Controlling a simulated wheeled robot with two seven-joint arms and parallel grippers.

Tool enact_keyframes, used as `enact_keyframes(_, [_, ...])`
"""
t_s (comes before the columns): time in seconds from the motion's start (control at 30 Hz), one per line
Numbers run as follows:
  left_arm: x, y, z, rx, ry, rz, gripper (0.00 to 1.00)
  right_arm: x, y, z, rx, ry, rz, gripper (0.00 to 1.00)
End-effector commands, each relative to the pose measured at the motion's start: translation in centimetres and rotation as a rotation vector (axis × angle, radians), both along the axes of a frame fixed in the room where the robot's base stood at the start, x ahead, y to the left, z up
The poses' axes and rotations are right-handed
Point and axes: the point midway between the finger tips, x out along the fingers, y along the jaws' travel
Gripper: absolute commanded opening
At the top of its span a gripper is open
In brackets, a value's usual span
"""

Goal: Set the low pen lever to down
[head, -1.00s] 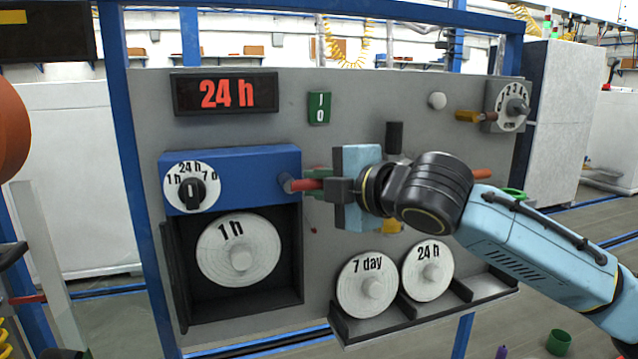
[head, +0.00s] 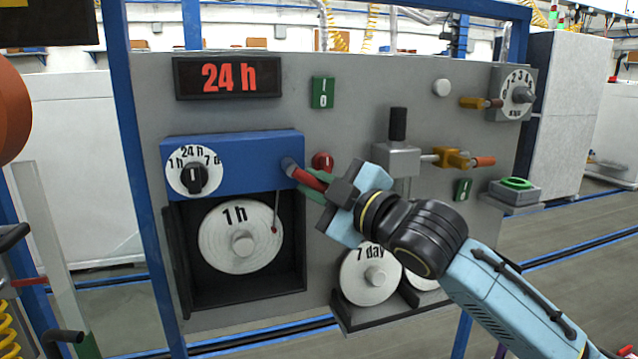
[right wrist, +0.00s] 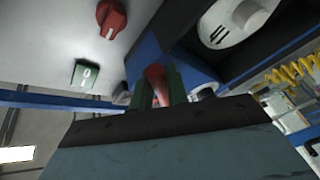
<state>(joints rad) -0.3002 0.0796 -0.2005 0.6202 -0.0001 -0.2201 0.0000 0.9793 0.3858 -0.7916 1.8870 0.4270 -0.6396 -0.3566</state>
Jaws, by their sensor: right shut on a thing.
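The low pen lever (head: 308,178) is a red handle on a grey pivot at the right side of the blue recorder box (head: 240,150). It slopes down to the right. My right gripper (head: 312,183) has its green fingers shut around the red handle. In the right wrist view the red lever (right wrist: 156,86) stands between the two green fingers. A thin pen arm with a red tip (head: 274,230) hangs below the box, in front of the right edge of the 1 h chart disc (head: 225,225). I do not see my left gripper.
A red knob (head: 322,162) sits close above the right gripper's fingers. The 7 day disc (head: 365,285) is just below the gripper, with another disc partly hidden behind my arm. A grey valve block (head: 397,158) with an orange-tipped handle is to the right.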

Motion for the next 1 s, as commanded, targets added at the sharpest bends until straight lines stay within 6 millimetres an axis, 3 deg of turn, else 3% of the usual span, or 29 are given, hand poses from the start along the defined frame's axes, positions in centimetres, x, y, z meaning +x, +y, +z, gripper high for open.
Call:
enact_keyframes(0.67, [0.01, 0.01, -0.18, 0.0, 0.0, 0.001, 0.27, -0.07, 0.23, -0.29, 0.074, 0.026, 0.001, 0.0])
enact_keyframes(0.7, [0.01, 0.01, -0.18, 0.0, 0.0, 0.001, 0.27, -0.07, 0.23, -0.29, 0.074, 0.026, 0.001, 0.17])
enact_keyframes(0.83, [0.01, 0.02, -0.18, 0.0, 0.0, 0.001, 0.27, -0.07, 0.24, -0.3, 0.074, 0.025, 0.001, 0.34])
enact_keyframes(1.0, [0.02, 0.02, -0.18, 0.0, 0.0, 0.001, 0.27, -0.07, 0.23, -0.28, 0.073, 0.024, 0.001, 0.38])
